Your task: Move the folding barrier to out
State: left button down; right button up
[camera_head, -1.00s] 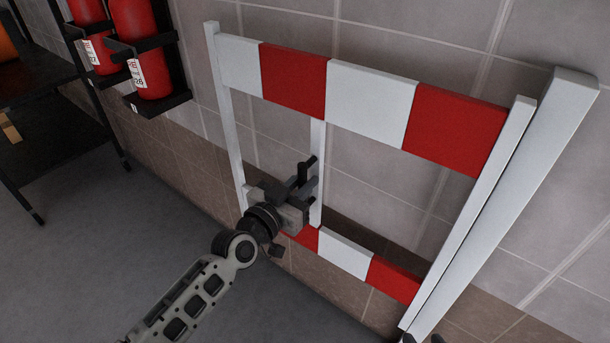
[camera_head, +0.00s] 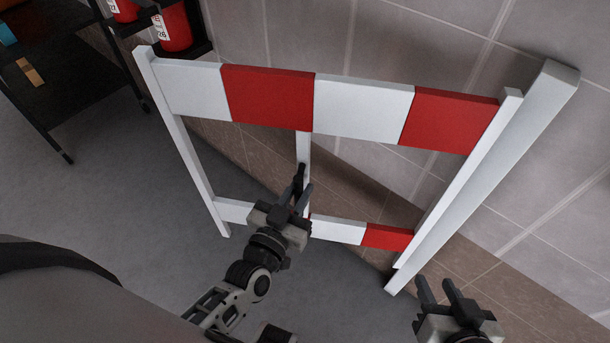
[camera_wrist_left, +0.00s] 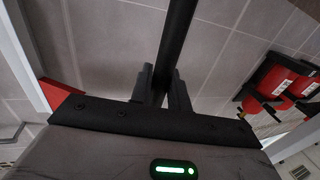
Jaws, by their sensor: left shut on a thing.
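The folding barrier (camera_head: 267,98) is a white frame with red and white boards, joined at its right side to a white post (camera_head: 490,170) by the wall. Its left end stands away from the wall, out over the floor. My left gripper (camera_head: 302,190) is at the barrier's middle upright, between the upper and lower boards. In the left wrist view its fingers (camera_wrist_left: 161,85) are closed around a dark bar (camera_wrist_left: 177,30). The exact grip is partly hidden in the head view. My right gripper (camera_head: 436,288) is open and empty, low right, below the post's foot.
Red fire extinguishers (camera_head: 173,27) hang in a black rack on the wall at the upper left. A black shelf (camera_head: 70,70) stands at the far left. The grey floor (camera_head: 110,190) left of the barrier is clear. The tiled wall (camera_head: 430,40) runs behind.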

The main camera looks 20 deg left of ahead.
pick_arm(q)
jog(key=shift+s+d, duration=0.15)
jog(key=shift+s, duration=0.05)
jog(key=c, duration=1.4)
grip_release()
